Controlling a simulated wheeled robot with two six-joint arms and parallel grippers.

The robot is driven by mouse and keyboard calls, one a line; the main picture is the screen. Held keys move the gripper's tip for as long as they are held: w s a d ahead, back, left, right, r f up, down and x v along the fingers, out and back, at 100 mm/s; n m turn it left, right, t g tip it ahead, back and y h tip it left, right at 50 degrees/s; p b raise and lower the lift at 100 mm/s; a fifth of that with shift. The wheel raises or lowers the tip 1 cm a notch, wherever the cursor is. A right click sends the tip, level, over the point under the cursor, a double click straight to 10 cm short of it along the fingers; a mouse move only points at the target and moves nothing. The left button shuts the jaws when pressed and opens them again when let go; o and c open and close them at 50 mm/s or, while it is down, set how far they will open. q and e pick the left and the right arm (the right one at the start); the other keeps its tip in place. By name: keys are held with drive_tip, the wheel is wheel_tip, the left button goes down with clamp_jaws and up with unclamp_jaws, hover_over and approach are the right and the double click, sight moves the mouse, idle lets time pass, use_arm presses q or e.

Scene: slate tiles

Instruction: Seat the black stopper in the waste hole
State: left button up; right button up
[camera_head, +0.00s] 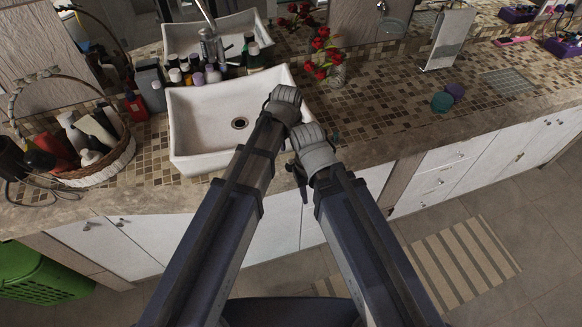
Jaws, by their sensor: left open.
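The white rectangular basin (200,140) is set on the mosaic counter. Its waste hole (239,123) shows as a dark round opening with a pale ring in the basin floor. I cannot make out the black stopper; it may be hidden behind my arms. My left gripper (283,99) is over the basin's right side, right of the waste hole. It is open, and its fingers are mostly hidden by my wrist. My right gripper (311,150) is by the counter's front edge, right of the basin. Its fingers are too hidden to tell their state.
A tap (208,42) and several small bottles (196,78) line the basin's back edge. A wicker basket (118,163) of toiletries stands left. Red flowers (322,52) stand behind right. The counter right of my arms is largely clear, with a teal item (442,101).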

sight(290, 160)
use_arm(q)
drive_tip(key=shift+w+f+b, duration=0.1)
drive_tip(key=shift+f+b, duration=0.55)
drive_tip(key=shift+f, duration=0.3)
drive_tip(key=shift+f, duration=0.15)
drive_tip(key=f+b, duration=0.5)
drive_tip(key=shift+w+a, duration=0.15)
drive_tip(key=shift+a, duration=0.05)
clamp_jaws()
